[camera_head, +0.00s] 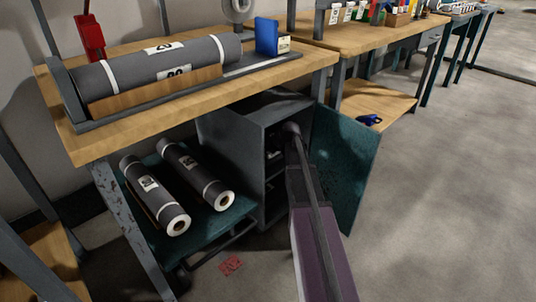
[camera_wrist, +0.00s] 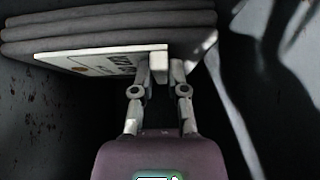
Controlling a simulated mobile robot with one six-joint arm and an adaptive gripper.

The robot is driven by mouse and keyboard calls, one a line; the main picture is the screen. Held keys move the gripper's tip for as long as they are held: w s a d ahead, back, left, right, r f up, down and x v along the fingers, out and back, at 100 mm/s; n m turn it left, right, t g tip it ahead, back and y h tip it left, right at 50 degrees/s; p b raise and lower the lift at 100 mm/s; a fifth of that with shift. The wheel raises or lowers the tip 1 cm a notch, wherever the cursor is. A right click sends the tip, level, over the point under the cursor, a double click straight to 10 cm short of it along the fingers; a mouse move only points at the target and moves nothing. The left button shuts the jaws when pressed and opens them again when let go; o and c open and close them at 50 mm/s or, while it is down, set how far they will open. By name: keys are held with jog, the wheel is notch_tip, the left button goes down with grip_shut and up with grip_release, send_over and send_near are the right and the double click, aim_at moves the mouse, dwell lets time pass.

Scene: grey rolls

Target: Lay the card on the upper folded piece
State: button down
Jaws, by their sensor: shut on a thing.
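The card (camera_wrist: 105,60), a thin white plate with dark print, shows in the wrist view. My gripper (camera_wrist: 160,72) is shut on the card near its right end. The grey folded piece (camera_wrist: 110,30), with several rounded layers, fills the top of the wrist view just beyond the card. The card overlaps its near edge in the picture; I cannot tell whether they touch. In the head view my arm reaches into the open grey cabinet (camera_head: 236,140), and the fingertips and card are hidden there. Which folded piece this is, upper or lower, is unclear.
The cabinet's green door (camera_head: 345,165) stands open right of my arm. Dark cabinet walls are close around my gripper. Two grey rolls (camera_head: 155,195) lie on a low cart at left. A large roll (camera_head: 150,70) lies on the workbench (camera_head: 300,57) above. Floor at right is clear.

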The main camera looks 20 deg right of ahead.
jog(key=shift+f, duration=0.15)
jog(key=c, duration=0.7)
grip_release()
jog(key=shift+o, duration=0.2)
jog(key=shift+r, duration=0.3)
jog(key=p+v, duration=0.9)
jog(key=v, duration=0.2)
jog(key=shift+s+r, duration=0.3)
jog(key=shift+d, duration=0.1)
